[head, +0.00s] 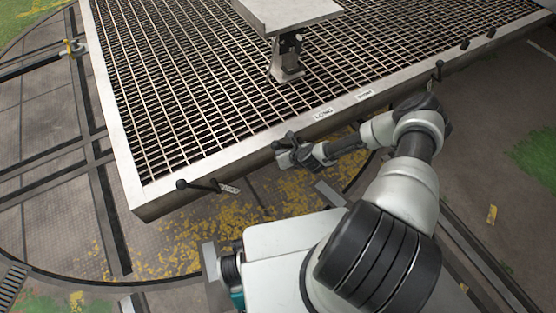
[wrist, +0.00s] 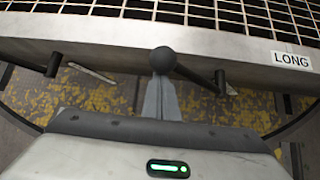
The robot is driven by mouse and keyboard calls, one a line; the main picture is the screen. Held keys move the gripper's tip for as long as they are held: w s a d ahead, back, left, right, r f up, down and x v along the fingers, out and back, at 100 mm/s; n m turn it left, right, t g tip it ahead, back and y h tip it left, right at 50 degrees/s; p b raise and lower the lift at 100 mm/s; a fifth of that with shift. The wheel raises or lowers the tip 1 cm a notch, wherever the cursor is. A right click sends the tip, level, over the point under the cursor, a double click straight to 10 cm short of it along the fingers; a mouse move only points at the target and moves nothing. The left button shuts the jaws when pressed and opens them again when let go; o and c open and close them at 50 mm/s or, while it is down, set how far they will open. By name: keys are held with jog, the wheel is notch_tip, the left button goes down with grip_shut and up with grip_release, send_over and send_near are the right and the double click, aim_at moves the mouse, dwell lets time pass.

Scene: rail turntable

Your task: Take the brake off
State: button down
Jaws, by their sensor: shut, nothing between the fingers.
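A black lever with a ball knob (wrist: 163,60) is at the edge of the grated deck in the wrist view; its rod runs right to a dark stub (wrist: 220,80). My gripper (wrist: 161,82) is shut and empty, its grey fingertips right at the knob. I cannot tell whether they touch it. In the head view my gripper (head: 282,143) is at the deck's front edge, hiding most of this lever. Another ball-ended lever (head: 198,185) is at the front left corner, and a dark knob (head: 438,68) stands farther right. No lever is marked as the brake.
The grated deck (head: 128,168) has a pale metal rim with a LONG label (head: 323,114) and a SHORT label (head: 365,94). A pedestal (head: 285,62) stands on it. A small yellow-marked fitting (head: 72,47) is at far left. Yellow-flecked floor lies below the edge.

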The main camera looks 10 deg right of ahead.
jog(key=w+d+r, duration=0.1)
jog(key=d+r, duration=0.3)
jog(key=shift+w+r, duration=0.2)
jog(key=shift+w, duration=0.05)
jog(key=shift+w+d+r, duration=0.1)
jog(key=shift+d, duration=0.05)
dwell(0.4)
